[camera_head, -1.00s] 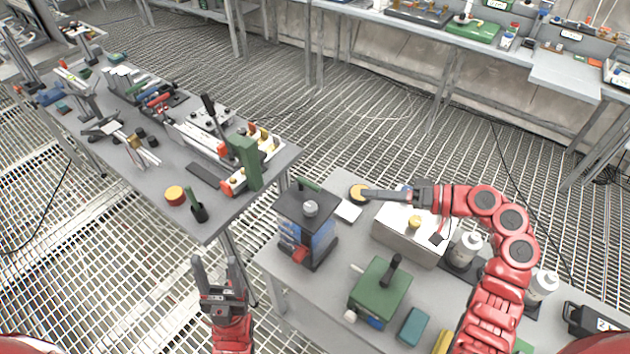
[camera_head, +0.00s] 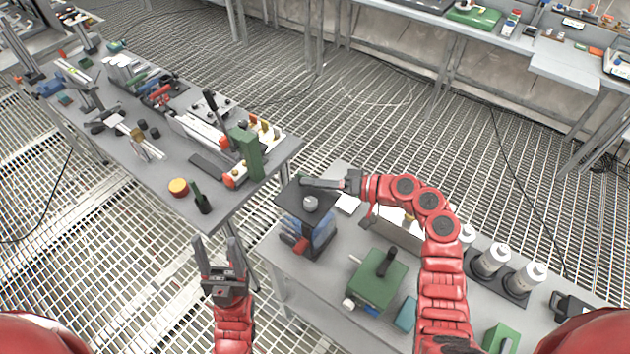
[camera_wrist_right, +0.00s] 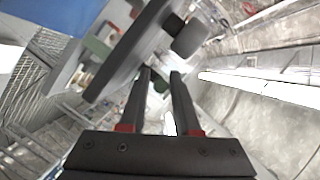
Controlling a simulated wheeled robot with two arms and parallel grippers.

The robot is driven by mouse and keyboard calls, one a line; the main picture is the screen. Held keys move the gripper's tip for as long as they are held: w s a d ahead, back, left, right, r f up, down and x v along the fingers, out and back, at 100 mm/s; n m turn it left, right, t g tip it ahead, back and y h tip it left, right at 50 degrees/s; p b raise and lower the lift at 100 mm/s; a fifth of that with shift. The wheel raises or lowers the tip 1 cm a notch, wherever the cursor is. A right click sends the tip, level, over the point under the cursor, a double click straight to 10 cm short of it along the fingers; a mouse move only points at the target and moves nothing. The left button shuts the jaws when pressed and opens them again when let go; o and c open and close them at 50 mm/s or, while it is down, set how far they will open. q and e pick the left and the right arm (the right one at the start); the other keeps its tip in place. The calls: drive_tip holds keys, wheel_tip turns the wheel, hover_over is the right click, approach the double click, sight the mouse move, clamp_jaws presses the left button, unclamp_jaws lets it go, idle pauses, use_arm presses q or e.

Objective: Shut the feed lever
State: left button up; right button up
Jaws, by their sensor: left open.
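A machine with a black top plate (camera_head: 292,196), a grey round knob (camera_head: 311,204), translucent blue sides and a red part stands at the near bench's left end. The green handle on its top is now hidden behind my right gripper (camera_head: 303,183). I cannot tell for certain which part is the feed lever. In the right wrist view, my right gripper (camera_wrist_right: 160,72) has its two fingers apart, close to the dark plate (camera_wrist_right: 125,50) and the knob (camera_wrist_right: 189,38). Contact is unclear. My left gripper (camera_head: 217,245) is open and empty, left of the near bench.
A green box (camera_head: 375,285) with a black lever stands on the near bench. White bottles (camera_head: 490,260) stand to the right. The left bench (camera_head: 215,215) holds a yellow-topped button (camera_head: 178,187) and a green block (camera_head: 246,153). Open grating lies between the benches.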

clamp_jaws()
drive_tip(key=shift+s, duration=0.1)
drive_tip(key=shift+s+a+r+m+t+h+p, duration=0.1)
drive_tip(key=shift+s+a+m+t+h+p, duration=0.2)
drive_tip(key=shift+m+t+p, duration=0.35)
drive_tip(key=shift+s+a+r+m+t+h+p, duration=0.1)
drive_tip(key=shift+m+t+h+p, duration=0.3)
drive_tip(key=shift+m+t, duration=0.45)
drive_tip(key=shift+s+a+m+t+h+p, duration=0.1)
drive_tip(key=shift+a+m+t+h+p, duration=0.15)
drive_tip(key=shift+m+t+h+p, duration=0.7)
drive_tip(key=shift+a+f+m+t+h+p, duration=0.15)
drive_tip(key=shift+m+t+h+p, duration=0.3)
drive_tip(key=shift+t, duration=0.5)
unclamp_jaws()
